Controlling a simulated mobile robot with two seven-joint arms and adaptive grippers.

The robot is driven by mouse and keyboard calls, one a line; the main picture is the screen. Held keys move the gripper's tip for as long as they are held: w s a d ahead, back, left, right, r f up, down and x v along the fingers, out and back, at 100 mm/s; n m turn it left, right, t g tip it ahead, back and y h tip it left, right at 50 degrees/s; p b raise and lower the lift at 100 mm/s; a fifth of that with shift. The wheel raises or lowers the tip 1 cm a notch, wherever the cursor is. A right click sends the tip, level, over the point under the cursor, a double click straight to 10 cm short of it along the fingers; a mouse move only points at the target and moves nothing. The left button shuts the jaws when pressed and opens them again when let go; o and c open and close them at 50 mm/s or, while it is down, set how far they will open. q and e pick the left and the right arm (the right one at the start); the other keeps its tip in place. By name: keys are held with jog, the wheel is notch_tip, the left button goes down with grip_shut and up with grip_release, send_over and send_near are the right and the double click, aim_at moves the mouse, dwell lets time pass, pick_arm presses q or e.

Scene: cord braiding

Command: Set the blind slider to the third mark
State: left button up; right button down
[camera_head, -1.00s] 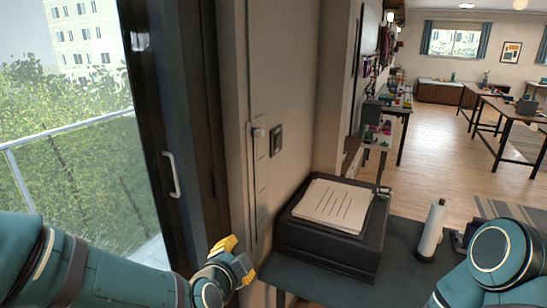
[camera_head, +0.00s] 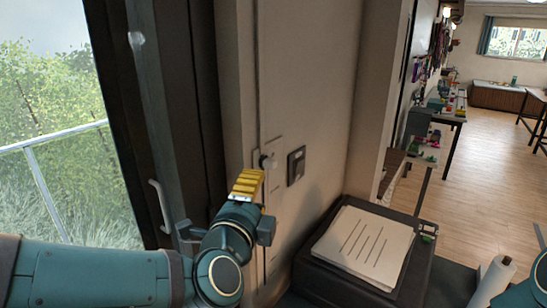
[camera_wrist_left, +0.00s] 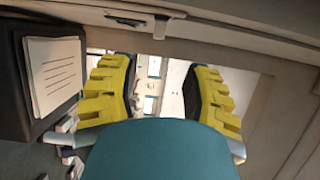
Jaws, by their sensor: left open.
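The blind slider is a small pale knob (camera_head: 268,161) on a narrow vertical track strip (camera_head: 273,205) on the wall. The marks on the strip are too small to read. My left gripper (camera_head: 247,183), with yellow finger pads, is just below and left of the knob in the head view. It hides part of the strip, and I cannot tell whether it touches. In the left wrist view its yellow fingers (camera_wrist_left: 160,88) are wide apart, with nothing held between them. My right gripper is out of view.
A dark switch plate (camera_head: 296,166) is right of the slider. A dark box (camera_head: 330,271) with lined paper (camera_head: 364,245) stands below right. A glass door with a handle (camera_head: 160,205) is to the left. A paper roll (camera_head: 493,281) stands lower right.

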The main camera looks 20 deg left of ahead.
aim_at(271, 167)
pick_arm(q)
jog(key=w+p, duration=0.3)
jog(key=w, duration=0.8)
jog(key=shift+w+a+f, duration=0.1)
jog(key=shift+a, duration=0.05)
jog(key=shift+w+a, duration=0.1)
jog(key=shift+w, duration=0.75)
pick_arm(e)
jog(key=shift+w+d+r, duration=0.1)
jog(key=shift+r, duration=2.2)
pick_arm(q)
jog(key=shift+s, duration=0.1)
grip_shut()
